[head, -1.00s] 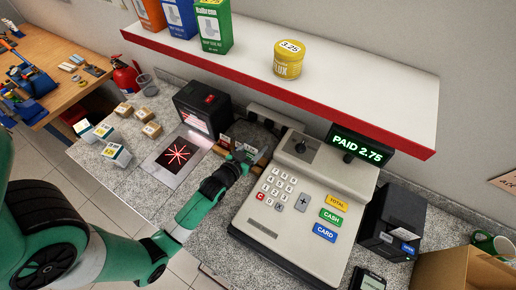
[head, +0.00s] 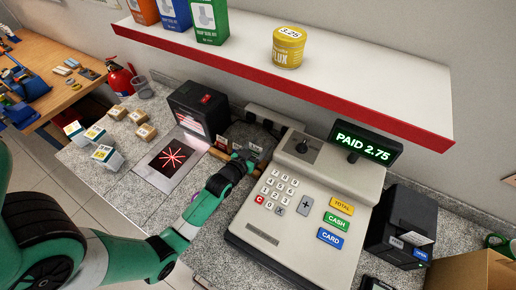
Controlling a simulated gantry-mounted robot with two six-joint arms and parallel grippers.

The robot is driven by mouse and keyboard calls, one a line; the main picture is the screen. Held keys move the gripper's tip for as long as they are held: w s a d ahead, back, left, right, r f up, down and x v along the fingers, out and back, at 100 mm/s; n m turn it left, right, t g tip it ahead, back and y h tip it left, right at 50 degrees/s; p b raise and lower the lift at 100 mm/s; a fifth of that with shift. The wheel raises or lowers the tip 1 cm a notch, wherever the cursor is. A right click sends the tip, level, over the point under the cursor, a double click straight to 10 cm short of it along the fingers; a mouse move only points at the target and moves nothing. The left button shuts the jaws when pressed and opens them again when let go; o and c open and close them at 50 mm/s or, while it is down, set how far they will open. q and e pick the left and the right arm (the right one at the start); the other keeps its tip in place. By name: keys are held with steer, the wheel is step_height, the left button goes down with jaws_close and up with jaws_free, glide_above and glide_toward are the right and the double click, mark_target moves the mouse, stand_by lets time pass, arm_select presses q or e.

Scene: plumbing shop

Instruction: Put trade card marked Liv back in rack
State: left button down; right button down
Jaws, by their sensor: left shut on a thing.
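A low wooden rack (head: 218,154) stands on the counter between the scanner and the cash register. A small card (head: 222,142) with a red and white face stands in its left part. My left gripper (head: 246,155) is at the right end of the rack, shut on a small pale card (head: 255,148), of which only a narrow part shows. The marking on the held card is too small to read. My gripper hides the right part of the rack, so I cannot tell whether the held card touches it. My right gripper is not in view.
The cash register (head: 300,200) stands close on the right, with a display (head: 364,142) reading PAID 2.75. A scanner plate (head: 172,156) and a black boxy unit (head: 199,108) are on the left. A red-edged shelf (head: 330,75) overhangs behind. Several small boxes (head: 145,131) lie at the left.

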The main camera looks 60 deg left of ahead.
arm_select(q)
steer(key=shift+f+b, duration=2.05)
steer(key=shift+f, duration=0.45)
jaws_free()
steer(key=p+v, duration=0.2)
steer(key=v, duration=0.9)
steer(key=shift+s+d, duration=0.2)
steer(key=shift+s, duration=0.05)
steer(key=shift+r, duration=0.1)
